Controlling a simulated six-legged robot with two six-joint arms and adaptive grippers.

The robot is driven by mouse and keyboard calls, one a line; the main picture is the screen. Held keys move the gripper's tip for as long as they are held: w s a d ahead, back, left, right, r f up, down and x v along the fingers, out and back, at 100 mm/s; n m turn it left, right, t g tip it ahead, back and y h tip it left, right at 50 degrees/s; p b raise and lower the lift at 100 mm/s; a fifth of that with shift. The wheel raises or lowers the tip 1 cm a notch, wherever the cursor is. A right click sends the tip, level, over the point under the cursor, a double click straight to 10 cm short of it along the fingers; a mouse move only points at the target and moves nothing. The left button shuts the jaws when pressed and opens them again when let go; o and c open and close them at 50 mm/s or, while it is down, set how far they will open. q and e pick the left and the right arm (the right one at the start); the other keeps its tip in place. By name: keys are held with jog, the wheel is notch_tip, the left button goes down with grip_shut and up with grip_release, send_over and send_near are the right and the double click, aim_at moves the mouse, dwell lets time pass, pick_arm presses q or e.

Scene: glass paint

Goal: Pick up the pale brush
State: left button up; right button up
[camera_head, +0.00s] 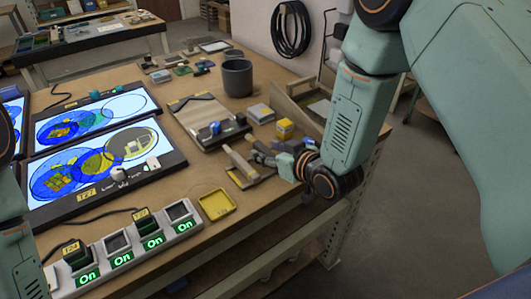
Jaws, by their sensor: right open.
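A pale, beige, stick-like thing (241,161), which looks like the pale brush, lies slantwise at a small tan and dark holder (262,178) near the table's right front edge. My right gripper (257,152) reaches in from the right, low over the table. It is open, with its dark fingers just right of the pale thing. I cannot tell whether they touch it. The fingers hide part of the holder. Of my left arm only green links show at the left edge; its gripper is out of view.
A yellow tray (217,205) and a white power strip (124,247) with lit "On" labels lie to the left. Lit screens (110,160) fill the table's left.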

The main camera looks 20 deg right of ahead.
jog(key=shift+w+f, duration=0.1)
jog(key=shift+w, duration=0.15)
jog(key=shift+a, duration=0.25)
jog(key=shift+c, duration=0.3)
jog(key=shift+d, duration=0.2)
jog(key=c, duration=0.6)
jog(key=shift+a, duration=0.15)
grip_shut()
